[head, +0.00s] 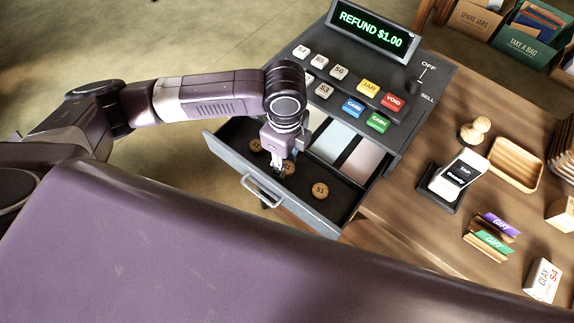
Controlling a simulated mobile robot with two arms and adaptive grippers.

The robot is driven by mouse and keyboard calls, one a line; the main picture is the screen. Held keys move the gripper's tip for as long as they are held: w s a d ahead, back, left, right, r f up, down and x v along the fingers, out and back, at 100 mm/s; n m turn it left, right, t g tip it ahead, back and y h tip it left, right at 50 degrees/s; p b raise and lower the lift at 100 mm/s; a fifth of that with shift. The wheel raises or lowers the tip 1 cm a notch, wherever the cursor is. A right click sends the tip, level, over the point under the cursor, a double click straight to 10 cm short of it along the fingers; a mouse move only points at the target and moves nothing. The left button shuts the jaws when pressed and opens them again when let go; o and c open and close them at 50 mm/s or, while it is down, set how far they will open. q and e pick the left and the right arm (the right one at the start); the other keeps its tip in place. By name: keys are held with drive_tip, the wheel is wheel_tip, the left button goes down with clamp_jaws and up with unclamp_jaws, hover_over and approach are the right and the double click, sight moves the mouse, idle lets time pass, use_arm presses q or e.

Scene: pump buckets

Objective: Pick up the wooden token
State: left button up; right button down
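Wooden tokens lie in the left, dark part of the open cash drawer (315,215). One token marked $1 (320,190) lies clear to the right of my gripper. Another token (289,168) is right beside the fingertips and partly covered by them. My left gripper (279,171) points down into the drawer at the middle token. Its fingers are small here, and I cannot tell whether they are open or touching the token. My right gripper is not in view.
The register (365,75) stands behind the drawer, its display reading REFUND $1.00. Bill compartments (362,160) fill the drawer's right side. The drawer's front wall and handle (262,192) are close to my gripper. A card reader (459,174) and wooden tray (516,164) stand on the counter at right.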

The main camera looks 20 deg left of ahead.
use_arm(q)
drive_tip(key=shift+c, duration=0.8)
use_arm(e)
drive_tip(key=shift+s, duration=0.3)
use_arm(q)
drive_tip(key=shift+r, duration=0.1)
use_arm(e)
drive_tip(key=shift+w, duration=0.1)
